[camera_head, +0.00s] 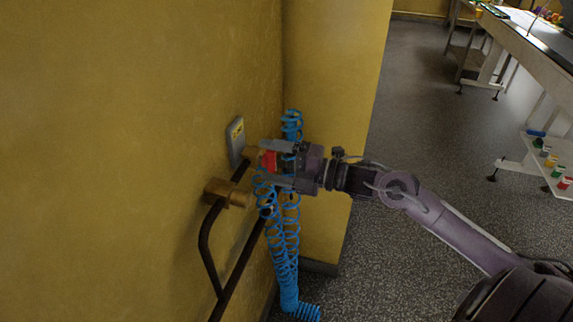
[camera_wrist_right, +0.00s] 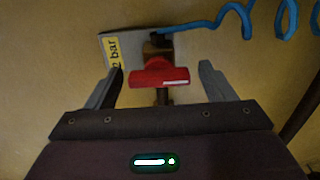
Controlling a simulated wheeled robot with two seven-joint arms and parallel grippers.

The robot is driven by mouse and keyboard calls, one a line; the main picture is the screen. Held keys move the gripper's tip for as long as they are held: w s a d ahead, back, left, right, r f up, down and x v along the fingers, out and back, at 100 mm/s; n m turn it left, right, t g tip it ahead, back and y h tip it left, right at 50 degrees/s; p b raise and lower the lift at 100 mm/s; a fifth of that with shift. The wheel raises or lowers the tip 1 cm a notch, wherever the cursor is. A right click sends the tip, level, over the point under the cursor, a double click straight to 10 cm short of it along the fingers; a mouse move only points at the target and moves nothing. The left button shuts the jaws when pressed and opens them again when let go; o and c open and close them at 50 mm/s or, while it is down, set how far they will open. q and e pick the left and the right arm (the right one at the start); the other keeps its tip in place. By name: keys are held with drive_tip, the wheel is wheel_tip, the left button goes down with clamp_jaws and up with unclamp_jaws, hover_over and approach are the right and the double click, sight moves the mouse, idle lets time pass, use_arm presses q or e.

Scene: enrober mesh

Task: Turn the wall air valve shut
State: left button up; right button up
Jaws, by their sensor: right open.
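The wall air valve has a red handle (camera_wrist_right: 161,77), which lies crosswise between the fingers of my open right gripper (camera_wrist_right: 160,82) in the right wrist view. A finger stands on each side of the handle, with a gap visible on both sides. In the head view the red handle (camera_head: 268,160) shows small between the fingers of my right gripper (camera_head: 266,164), close to the yellow wall. The brass valve body (camera_wrist_right: 158,47) is partly hidden behind the handle. My left gripper is not in view.
A grey plate with a yellow label (camera_head: 236,140) is on the wall beside the valve. A coiled blue hose (camera_head: 285,235) hangs around and below my right gripper. Tables (camera_head: 525,45) stand far right; grey floor is between.

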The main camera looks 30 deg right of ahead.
drive_tip(key=v, duration=0.7)
drive_tip(key=shift+b, duration=0.4)
drive_tip(key=shift+s, duration=0.15)
drive_tip(key=d+f+m+t+h, duration=0.1)
drive_tip(key=d+f+m+h, duration=0.5)
drive_tip(key=f, duration=0.6)
drive_tip(key=d+f+m+h, duration=0.3)
drive_tip(key=d+f+m, duration=0.45)
drive_tip(key=f, duration=0.55)
drive_tip(key=s+f+m+g+h, duration=0.2)
drive_tip(key=s+f+m, duration=0.15)
drive_tip(key=f, duration=0.75)
drive_tip(key=s+a+f+m+g+h, duration=0.1)
drive_tip(key=s+a+f+m+g, duration=0.4)
drive_tip(key=s+f, duration=0.7)
drive_tip(key=s+a+f+m+g, duration=0.1)
drive_tip(key=s+a+f+g, duration=0.2)
drive_tip(key=s+a+f, duration=0.65)
drive_tip(key=s+a+f+g, duration=0.1)
drive_tip(key=s+a+f, duration=0.2)
drive_tip(key=s, duration=0.3)
drive_tip(key=s+a+f+m+g, duration=0.1)
drive_tip(key=s+a+f+g, duration=0.1)
drive_tip(key=s+f, duration=0.4)
drive_tip(key=shift+s+a+f, duration=0.15)
drive_tip(key=shift+s+a, duration=0.2)
drive_tip(key=shift+a, duration=0.5)
